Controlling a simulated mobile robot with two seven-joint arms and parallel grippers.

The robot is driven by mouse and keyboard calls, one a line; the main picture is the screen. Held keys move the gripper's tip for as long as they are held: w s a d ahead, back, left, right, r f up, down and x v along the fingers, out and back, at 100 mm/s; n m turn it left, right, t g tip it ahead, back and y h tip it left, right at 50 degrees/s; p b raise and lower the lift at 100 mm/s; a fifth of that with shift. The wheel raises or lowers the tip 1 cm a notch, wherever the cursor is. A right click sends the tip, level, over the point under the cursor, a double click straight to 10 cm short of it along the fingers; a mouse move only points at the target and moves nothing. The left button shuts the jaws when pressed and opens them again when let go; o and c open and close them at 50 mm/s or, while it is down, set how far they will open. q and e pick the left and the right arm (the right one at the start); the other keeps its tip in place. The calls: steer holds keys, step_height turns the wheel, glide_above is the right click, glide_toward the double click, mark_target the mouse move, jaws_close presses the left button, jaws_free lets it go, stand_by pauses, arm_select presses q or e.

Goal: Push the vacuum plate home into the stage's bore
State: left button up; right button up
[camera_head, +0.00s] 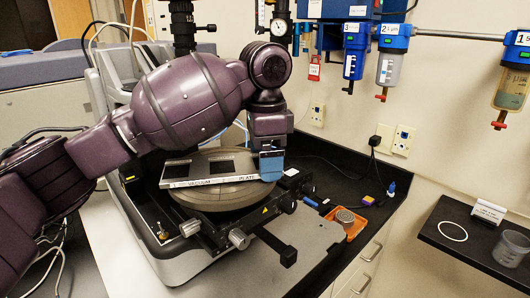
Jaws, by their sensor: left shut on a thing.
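The vacuum plate (207,183) is a flat light frame with dark panels and a "VACUUM PLATE" label along its front edge. It lies over the round grey stage (225,198) of the profiler, and its left end reaches past the stage's rim. My left gripper (270,168) has blue fingertips and is shut on the right end of the plate. The stage's bore is hidden, and I cannot tell whether the plate touches the stage. My right gripper is not in view.
Stage knobs (239,239) stick out in front. An orange tray (345,224) with a small metal cylinder sits on the bench to the right. Filters (393,54) hang on the wall.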

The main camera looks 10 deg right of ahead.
arm_select(q)
steer(key=shift+f, duration=0.15)
steer(key=o, duration=1.2)
steer(key=shift+c, duration=0.2)
step_height(320, 180, up, 11)
steer(key=shift+b, duration=0.35)
steer(key=shift+f, duration=0.1)
